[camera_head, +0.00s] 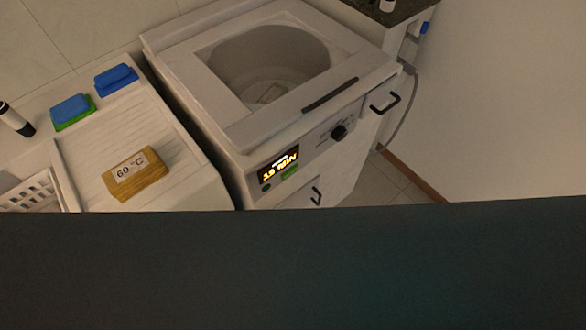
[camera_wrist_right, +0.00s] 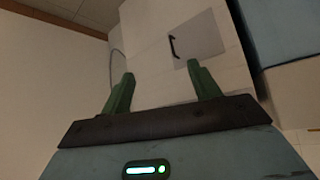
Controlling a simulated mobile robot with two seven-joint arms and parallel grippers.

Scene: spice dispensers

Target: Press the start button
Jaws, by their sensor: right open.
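The white washing machine (camera_head: 255,128) stands in the middle of the head view, with an open round drum under its top. Its front panel has a lit display (camera_head: 278,164) reading what looks like "15 MIN", a green rectangular button (camera_head: 290,173) below it, and a small dark green round spot (camera_head: 267,187) to the left. Which of these is the start button I cannot read. My right gripper (camera_wrist_right: 161,76) shows in the right wrist view, open and empty, its green fingers apart, facing a white front with a black handle (camera_wrist_right: 174,47). My left gripper is not in view.
A black knob (camera_head: 339,131) and black handles (camera_head: 385,102) are on the machine's front. A wooden block marked "60 °C" (camera_head: 137,175) lies on the ribbed counter to the left, near blue and green sponges (camera_head: 72,110). A dark surface hides the bottom of the head view.

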